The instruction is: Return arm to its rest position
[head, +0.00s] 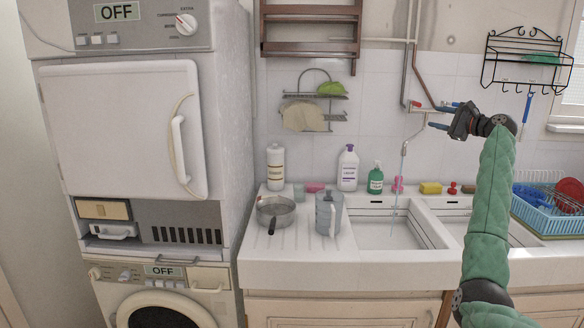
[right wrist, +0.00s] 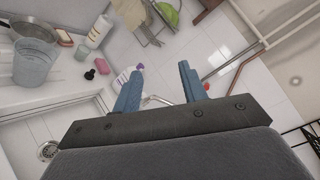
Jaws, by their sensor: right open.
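My right gripper (head: 438,115) is raised in front of the tiled wall, above the right part of the sink, at the end of my green-sleeved right arm. Its two blue fingers are spread apart with nothing between them; they also show in the right wrist view (right wrist: 158,85). In the head view it overlaps the tap and pipe area, and I cannot tell whether it touches anything there. My left gripper is not in view.
The tap (head: 404,150) seems to pour a thin stream into the sink (head: 385,236). A jug (head: 328,213), pan (head: 276,211) and several bottles stand left. A blue dish rack (head: 545,214) stands right. A wire shelf (head: 526,62) hangs close above right.

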